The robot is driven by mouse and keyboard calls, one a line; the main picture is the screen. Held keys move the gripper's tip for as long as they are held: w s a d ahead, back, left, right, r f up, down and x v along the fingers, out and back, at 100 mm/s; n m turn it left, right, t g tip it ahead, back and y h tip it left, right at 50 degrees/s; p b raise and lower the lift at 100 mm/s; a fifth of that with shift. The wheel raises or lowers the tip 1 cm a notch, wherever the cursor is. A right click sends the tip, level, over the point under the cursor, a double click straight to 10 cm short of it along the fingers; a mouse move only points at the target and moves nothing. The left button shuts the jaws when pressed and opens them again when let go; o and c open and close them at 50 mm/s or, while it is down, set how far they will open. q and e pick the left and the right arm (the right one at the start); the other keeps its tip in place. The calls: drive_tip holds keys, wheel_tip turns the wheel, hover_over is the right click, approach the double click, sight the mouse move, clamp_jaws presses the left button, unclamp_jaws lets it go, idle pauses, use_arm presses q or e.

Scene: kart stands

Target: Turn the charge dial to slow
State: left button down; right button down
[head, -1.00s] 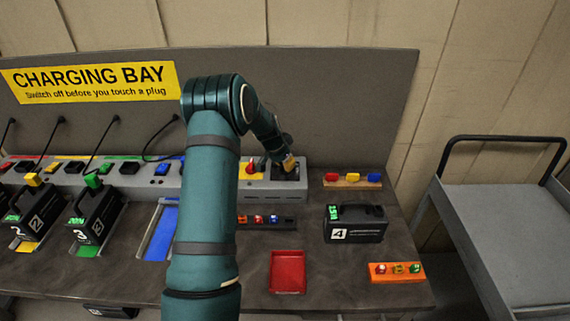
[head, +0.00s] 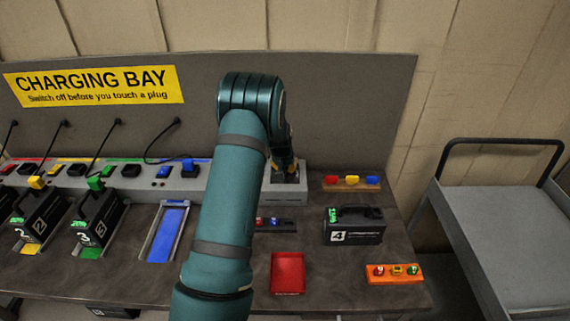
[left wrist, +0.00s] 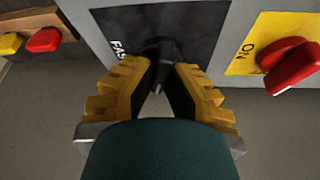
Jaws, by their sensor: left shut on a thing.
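The charge dial (left wrist: 160,47) is a black knob on a dark square plate (left wrist: 200,28) with the word FAST partly readable at its left. My left gripper (left wrist: 163,70) is shut on the dial, its yellow-padded fingers one on each side of the knob. In the head view my left gripper (head: 286,165) reaches down onto the right end of the grey charging console, and the gripper and arm hide the dial there. Any slow marking is not visible. My right gripper is in neither view.
A red switch (left wrist: 290,66) on a yellow ON plate sits beside the dial. A wooden strip with coloured plugs (head: 352,182), battery 4 (head: 352,228), a red tray (head: 287,272) and an orange block (head: 393,272) stand around the right. A grey cart (head: 510,230) is further right.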

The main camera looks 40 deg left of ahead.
use_arm(q)
drive_tip(key=shift+n+g+y+p, duration=0.4)
drive_tip(key=shift+n+p, duration=0.25)
drive_tip(key=shift+n, duration=0.65)
drive_tip(key=shift+f, duration=0.1)
drive_tip(key=c, duration=1)
unclamp_jaws()
drive_tip(key=v, duration=1.2)
